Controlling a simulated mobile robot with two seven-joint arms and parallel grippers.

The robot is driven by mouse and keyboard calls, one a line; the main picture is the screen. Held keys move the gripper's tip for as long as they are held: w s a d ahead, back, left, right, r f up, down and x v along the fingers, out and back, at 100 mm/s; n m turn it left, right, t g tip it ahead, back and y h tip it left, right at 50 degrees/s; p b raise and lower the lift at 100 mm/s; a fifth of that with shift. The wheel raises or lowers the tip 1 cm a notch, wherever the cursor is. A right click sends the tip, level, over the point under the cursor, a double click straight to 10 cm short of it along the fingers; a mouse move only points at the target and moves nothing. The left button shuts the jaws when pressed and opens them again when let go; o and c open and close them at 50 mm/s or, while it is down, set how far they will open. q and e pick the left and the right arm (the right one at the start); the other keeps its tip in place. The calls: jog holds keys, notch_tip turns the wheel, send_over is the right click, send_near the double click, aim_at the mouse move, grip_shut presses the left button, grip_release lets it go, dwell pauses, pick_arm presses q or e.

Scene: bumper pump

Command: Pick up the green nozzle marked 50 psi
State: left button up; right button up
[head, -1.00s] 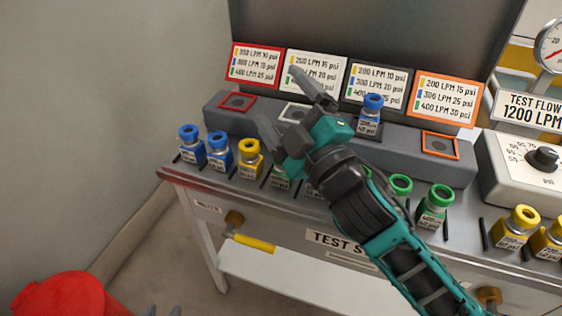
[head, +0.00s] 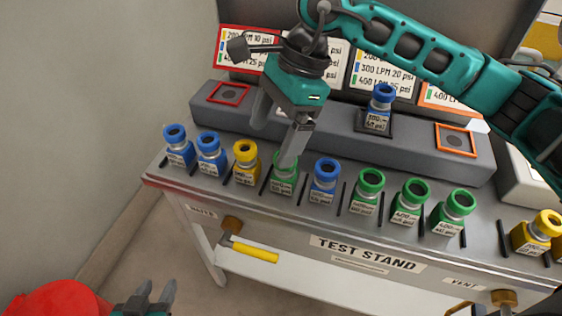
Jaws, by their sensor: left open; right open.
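Several green nozzles stand in the front row of the bench. One green nozzle (head: 284,183) is under my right gripper, and three more (head: 367,192) (head: 410,203) (head: 453,212) stand further right. Their labels are too small to read surely, so I cannot tell which is marked 50 psi. My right gripper (head: 275,145) is open and points down. One finger overlaps the top of the leftmost green nozzle, hiding part of it; the other is up and left of it. I cannot tell whether they touch. My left gripper (head: 155,298) is open and empty at the bottom left, low beside the bench.
Blue nozzles (head: 178,149) (head: 210,158) (head: 325,181) and a yellow one (head: 246,163) stand close by, with dark dividers between. A blue nozzle (head: 377,117) sits on the grey riser (head: 330,125). Label cards stand behind. A red bin (head: 60,302) is at lower left.

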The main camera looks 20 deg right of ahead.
aim_at(284, 171)
jog(key=w+d+h, duration=0.2)
jog(key=d+h, duration=0.1)
jog(key=d, duration=0.2)
jog(key=shift+t, duration=0.3)
jog(key=f, duration=0.4)
jog(key=a+f, duration=0.1)
jog(key=f, duration=0.1)
jog(key=shift+a+f, duration=0.1)
jog(key=shift+f, duration=0.15)
jog(key=f, duration=0.1)
jog(key=a+f, duration=0.1)
jog(key=f, duration=0.2)
jog(key=shift+s+a+f, duration=0.25)
jog(key=shift+s+a, duration=0.05)
jog(key=shift+a, duration=0.1)
jog(key=shift+f, duration=0.45)
jog(key=c, duration=1.2)
